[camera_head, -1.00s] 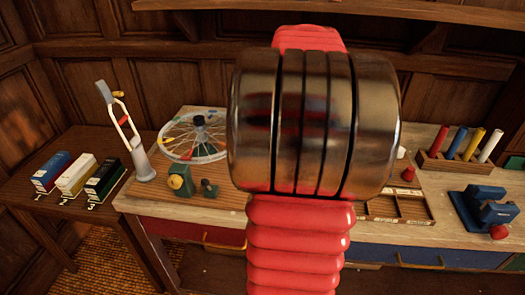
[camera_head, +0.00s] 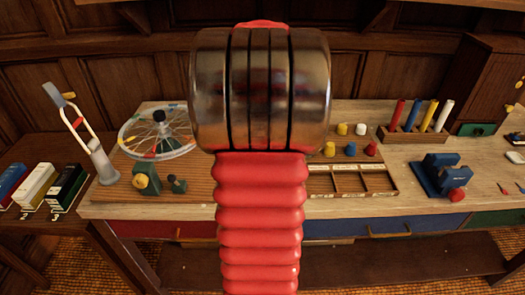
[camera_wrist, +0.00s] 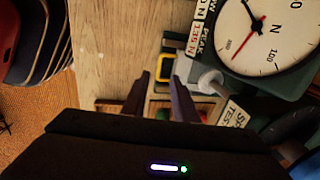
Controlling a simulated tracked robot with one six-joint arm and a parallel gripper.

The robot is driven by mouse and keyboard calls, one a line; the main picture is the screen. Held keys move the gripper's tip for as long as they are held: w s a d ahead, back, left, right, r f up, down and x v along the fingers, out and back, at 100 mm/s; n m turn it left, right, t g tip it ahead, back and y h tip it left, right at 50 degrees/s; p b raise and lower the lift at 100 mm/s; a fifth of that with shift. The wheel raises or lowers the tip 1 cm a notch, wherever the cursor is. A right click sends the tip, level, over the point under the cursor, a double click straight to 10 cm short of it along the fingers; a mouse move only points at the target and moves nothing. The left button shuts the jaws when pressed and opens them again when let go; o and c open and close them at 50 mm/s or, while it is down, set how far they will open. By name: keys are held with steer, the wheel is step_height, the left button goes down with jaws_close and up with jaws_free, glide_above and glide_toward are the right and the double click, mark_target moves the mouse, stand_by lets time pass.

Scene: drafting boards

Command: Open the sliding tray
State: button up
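I cannot tell for sure which thing is the sliding tray. A wooden compartment tray (camera_head: 350,193) lies on the workbench, partly hidden behind my red arm. Below the bench top are a red drawer front (camera_head: 150,229), a blue drawer front (camera_head: 345,227) with a brass handle, and a green drawer front (camera_head: 497,218). All look shut. In the wrist view my gripper (camera_wrist: 162,82) has its two dark fingers apart, with nothing seen held between them. Beyond the fingers a small yellow-rimmed dark thing (camera_wrist: 159,70) shows. The gripper is not visible in the head view.
A large dial gauge (camera_wrist: 268,32) stands close to the right of my fingers in the wrist view. A spoked wheel (camera_head: 160,132), a blue device (camera_head: 440,175) and a rack of coloured rods (camera_head: 420,137) stand on the bench. Bare bench top lies right of the tray.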

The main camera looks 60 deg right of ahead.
steer(key=f, duration=0.3)
steer(key=d+f, duration=0.1)
steer(key=f, duration=0.4)
steer(key=shift+w+d+f, duration=0.2)
steer(key=shift+w+f, duration=0.2)
steer(key=shift+c, duration=0.2)
jaws_close()
steer(key=shift+r, duration=0.1)
stand_by(0.7)
